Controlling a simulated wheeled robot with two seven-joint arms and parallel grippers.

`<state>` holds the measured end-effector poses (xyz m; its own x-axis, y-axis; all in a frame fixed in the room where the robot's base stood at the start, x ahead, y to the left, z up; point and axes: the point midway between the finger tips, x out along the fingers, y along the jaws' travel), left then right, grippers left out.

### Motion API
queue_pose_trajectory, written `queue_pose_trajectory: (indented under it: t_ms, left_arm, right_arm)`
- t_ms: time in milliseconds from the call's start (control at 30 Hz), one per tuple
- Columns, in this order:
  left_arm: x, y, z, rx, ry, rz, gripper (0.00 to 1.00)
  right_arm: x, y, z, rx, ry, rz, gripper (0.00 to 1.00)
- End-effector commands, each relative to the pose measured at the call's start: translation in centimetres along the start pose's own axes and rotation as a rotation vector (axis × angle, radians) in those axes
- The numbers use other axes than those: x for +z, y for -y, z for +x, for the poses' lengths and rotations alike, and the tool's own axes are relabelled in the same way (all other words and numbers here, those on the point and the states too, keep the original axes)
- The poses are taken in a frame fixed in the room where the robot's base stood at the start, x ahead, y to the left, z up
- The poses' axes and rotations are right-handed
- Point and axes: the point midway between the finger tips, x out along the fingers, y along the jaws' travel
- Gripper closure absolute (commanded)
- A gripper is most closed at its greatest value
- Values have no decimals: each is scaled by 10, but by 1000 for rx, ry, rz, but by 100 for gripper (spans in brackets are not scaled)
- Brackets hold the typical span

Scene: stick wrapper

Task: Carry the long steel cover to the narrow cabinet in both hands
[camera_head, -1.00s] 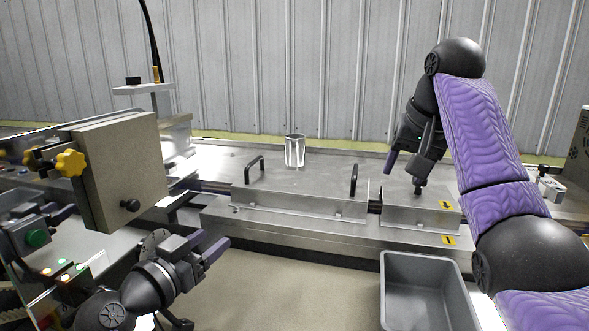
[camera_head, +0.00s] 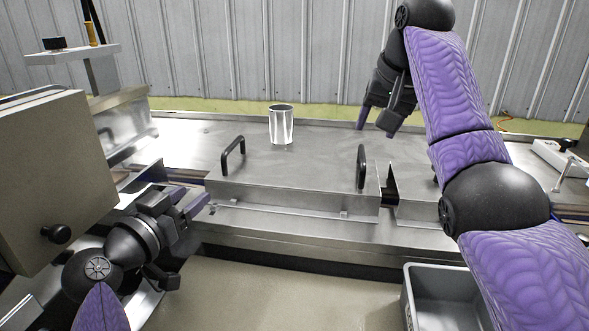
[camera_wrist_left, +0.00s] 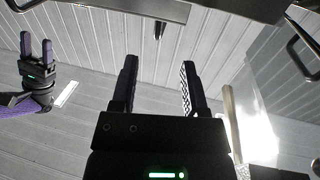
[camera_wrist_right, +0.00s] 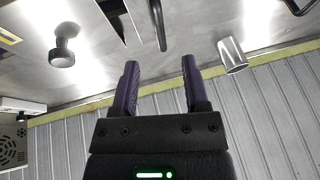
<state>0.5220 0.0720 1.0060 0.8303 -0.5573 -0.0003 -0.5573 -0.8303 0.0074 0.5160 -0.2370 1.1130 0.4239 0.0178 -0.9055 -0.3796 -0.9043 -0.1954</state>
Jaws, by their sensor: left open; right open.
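The long steel cover (camera_head: 290,180) lies on the steel machine bed at the centre of the head view. It has two upright black handles, the left one (camera_head: 233,155) and the right one (camera_head: 361,167). My left gripper (camera_head: 192,203) is open and empty, in front of and left of the cover's left end. My right gripper (camera_head: 375,122) is open and empty, above and behind the right handle, pointing down and apart from it. The right wrist view shows its spread fingers (camera_wrist_right: 158,75). I cannot tell which thing is the narrow cabinet.
A steel cup (camera_head: 281,125) stands behind the cover. A shorter steel cover (camera_head: 412,210) lies to its right, partly hidden by my right arm. A beige box (camera_head: 55,170) with a black knob is at the left. A grey bin (camera_head: 440,290) sits at the front right.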

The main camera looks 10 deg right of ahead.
Motion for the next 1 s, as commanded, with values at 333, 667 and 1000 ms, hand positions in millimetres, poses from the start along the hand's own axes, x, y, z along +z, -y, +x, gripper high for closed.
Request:
queue_pose_trajectory:
  t_ms: [333,667,1000]
  left_arm:
    - [-1,-1,64,3,0,-3,42]
    - [0,-1,90,1,0,1,42]
    - [0,-1,90,1,0,1,67]
  right_arm:
    - [1,-1,65,3,6,0,41]
    - [1,0,90,1,3,1,41]
    - [1,0,90,1,3,1,67]
